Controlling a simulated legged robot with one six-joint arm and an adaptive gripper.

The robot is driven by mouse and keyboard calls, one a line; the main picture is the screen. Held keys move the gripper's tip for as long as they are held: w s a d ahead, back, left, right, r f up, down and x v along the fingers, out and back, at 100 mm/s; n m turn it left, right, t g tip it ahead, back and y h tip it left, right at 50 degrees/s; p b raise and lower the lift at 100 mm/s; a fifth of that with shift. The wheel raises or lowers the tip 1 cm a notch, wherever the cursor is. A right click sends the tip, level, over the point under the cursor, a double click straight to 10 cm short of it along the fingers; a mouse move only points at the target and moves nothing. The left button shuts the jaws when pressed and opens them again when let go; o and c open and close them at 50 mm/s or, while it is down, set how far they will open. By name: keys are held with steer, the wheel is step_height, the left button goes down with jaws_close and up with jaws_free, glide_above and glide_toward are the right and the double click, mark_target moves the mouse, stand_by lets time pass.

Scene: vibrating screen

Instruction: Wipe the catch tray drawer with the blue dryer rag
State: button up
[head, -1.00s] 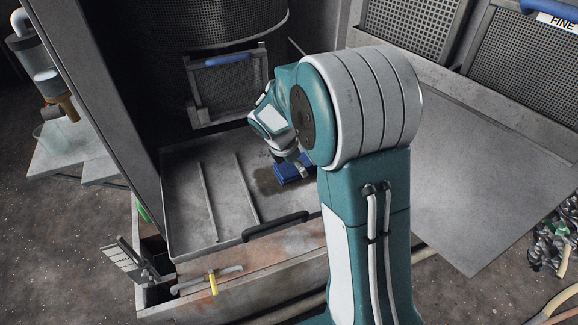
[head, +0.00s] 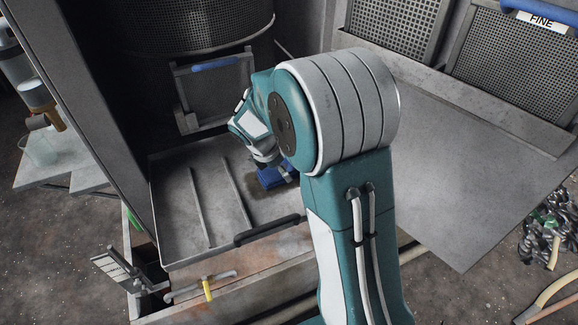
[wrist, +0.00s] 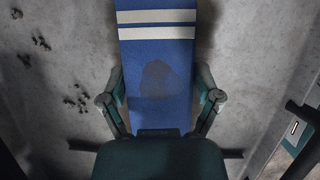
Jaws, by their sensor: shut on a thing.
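The catch tray drawer (head: 176,222) is a shallow grey metal tray with a dark front handle (head: 268,230) and thin ribs on its floor. The blue dryer rag (head: 272,177) lies on or just above the tray floor, toward its right side, partly hidden by my arm. My gripper (wrist: 162,100) is shut on the rag in the wrist view. There the rag (wrist: 156,55) shows two white stripes and a dark damp-looking patch. Dark specks (wrist: 75,100) mark the tray floor left of the rag. A faint dark smudge shows beside the rag in the head view.
A mesh drum (head: 195,25) and a hatch with a blue handle (head: 214,65) stand behind the tray. A flat grey metal plate (head: 470,170) lies to the right. A tall metal post rises at the tray's left.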

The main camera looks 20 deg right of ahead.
mark_target(260, 179)
steer(key=shift+a, duration=3.2)
steer(key=shift+d, duration=5.2)
steer(key=o, duration=0.7)
steer(key=shift+r, duration=0.4)
